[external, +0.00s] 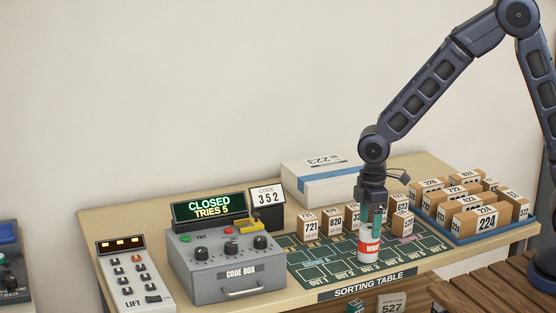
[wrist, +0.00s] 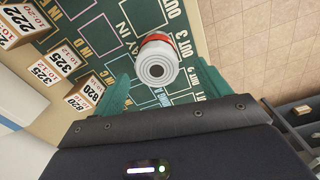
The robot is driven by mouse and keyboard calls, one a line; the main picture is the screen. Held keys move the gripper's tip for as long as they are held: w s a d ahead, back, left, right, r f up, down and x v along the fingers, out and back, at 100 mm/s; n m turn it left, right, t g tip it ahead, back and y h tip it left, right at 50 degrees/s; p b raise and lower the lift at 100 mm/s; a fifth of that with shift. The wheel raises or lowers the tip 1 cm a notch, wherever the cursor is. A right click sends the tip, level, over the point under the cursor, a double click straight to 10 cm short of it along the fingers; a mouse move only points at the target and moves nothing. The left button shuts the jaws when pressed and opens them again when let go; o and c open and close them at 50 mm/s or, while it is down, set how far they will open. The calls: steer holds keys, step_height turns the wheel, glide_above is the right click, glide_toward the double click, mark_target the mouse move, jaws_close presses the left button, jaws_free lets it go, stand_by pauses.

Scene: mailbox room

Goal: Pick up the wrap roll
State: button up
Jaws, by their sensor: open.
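The wrap roll (external: 368,248) is a white roll with a red band, standing upright on the green mat (external: 316,264) of the sorting table. In the wrist view the wrap roll (wrist: 157,66) shows from above with a dark centre hole. My gripper (external: 372,222) points down just above the roll in the external view. In the wrist view its two green fingers (wrist: 150,87) are apart, with the roll just beyond the gap between the fingertips. The gripper is open and holds nothing. Whether a finger touches the roll cannot be told.
Small numbered boxes (external: 310,226) stand behind the roll on the mat. A tray (external: 490,235) of numbered boxes is at the right, a white parcel (external: 318,186) at the back. The grey code box (external: 227,268) and lift panel (external: 134,278) are at the left.

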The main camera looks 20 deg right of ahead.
mark_target(369, 241)
steer(key=shift+w+d+f, duration=0.1)
steer(key=shift+f, duration=1.6)
steer(key=shift+w+d+f, duration=0.1)
steer(key=shift+f, duration=1.6)
steer(key=c, duration=1.1)
steer(key=shift+o, duration=0.2)
steer(key=shift+r, duration=0.1)
